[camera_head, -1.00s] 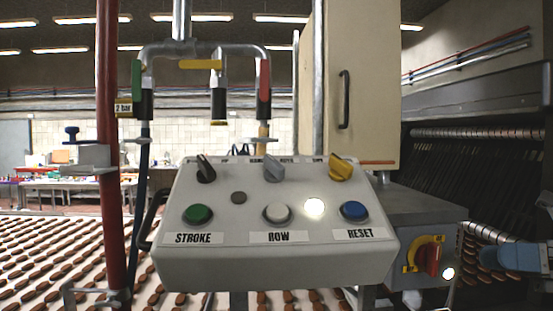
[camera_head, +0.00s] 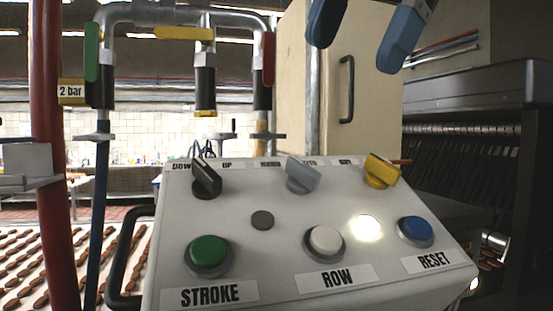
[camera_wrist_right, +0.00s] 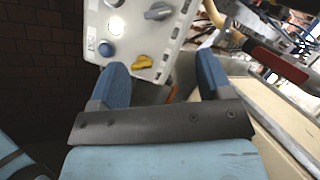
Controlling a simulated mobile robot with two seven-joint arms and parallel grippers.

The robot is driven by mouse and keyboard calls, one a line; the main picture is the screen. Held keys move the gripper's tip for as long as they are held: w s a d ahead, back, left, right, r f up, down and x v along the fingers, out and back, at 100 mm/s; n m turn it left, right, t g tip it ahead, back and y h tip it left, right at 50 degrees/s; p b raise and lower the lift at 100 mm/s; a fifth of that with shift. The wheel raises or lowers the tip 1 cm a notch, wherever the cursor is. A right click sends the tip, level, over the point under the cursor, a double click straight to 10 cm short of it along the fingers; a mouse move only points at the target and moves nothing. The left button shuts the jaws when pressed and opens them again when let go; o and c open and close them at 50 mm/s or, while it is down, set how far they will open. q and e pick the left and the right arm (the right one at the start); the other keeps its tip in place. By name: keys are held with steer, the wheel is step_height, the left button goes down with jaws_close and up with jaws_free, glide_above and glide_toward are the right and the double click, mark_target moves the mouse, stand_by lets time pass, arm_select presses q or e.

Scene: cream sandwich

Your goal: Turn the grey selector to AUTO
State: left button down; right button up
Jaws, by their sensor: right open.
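The grey selector (camera_head: 302,175) is in the middle of the top row on a pale sloping control panel (camera_head: 285,222). Its handle slants toward the upper left. The small labels behind it are partly hidden, and I cannot read AUTO clearly. The selector also shows at the top of the right wrist view (camera_wrist_right: 158,11). My right gripper (camera_head: 355,55) is open and empty, above and behind the panel's right half, apart from the selector. In the right wrist view its blue fingers (camera_wrist_right: 162,63) are spread, with the yellow selector beyond them. My left gripper is not in view.
A black selector (camera_head: 206,178) and a yellow selector (camera_head: 381,170) flank the grey one. Green (camera_head: 208,251), white (camera_head: 326,241) and blue (camera_head: 415,229) buttons sit below. Pipes with valves (camera_head: 205,80) rise behind the panel. A beige cabinet (camera_head: 375,110) stands behind at right.

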mark_target(302, 174)
steer(key=x, duration=1.3)
steer(key=shift+d+f+p, duration=0.2)
steer(key=shift+f+p, duration=0.05)
steer(key=shift+p, duration=0.15)
steer(key=c, duration=0.9)
